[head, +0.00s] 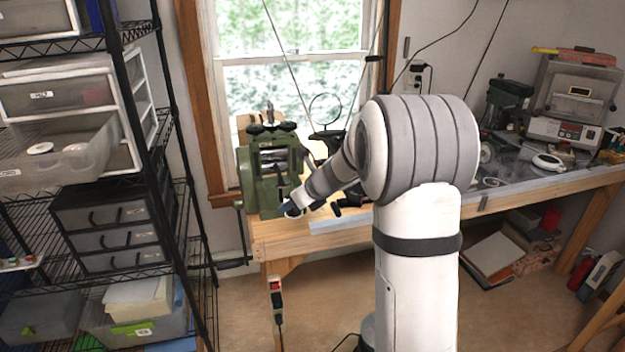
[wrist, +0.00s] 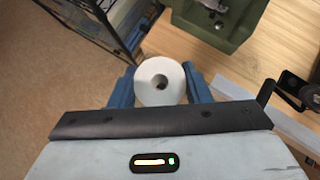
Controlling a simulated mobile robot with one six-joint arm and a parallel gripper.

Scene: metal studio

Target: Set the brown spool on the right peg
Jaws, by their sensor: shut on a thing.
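My gripper (wrist: 160,85) is shut on a pale, whitish spool (wrist: 149,73) with a dark centre hole, seen end-on between the blue fingers in the wrist view. The spool looks whitish, and I see no brown spool. In the head view my gripper (head: 291,210) is at the left end of the workbench (head: 285,235), beside the green machine. The spool is too small to make out there. I cannot make out any peg in either view.
The green machine (head: 262,170) stands at the bench's left end, close to my gripper; it shows in the wrist view (wrist: 222,22). A black wire shelf (head: 150,140) with drawers stands to the left. Tools and a grey appliance (head: 572,100) crowd the bench's right.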

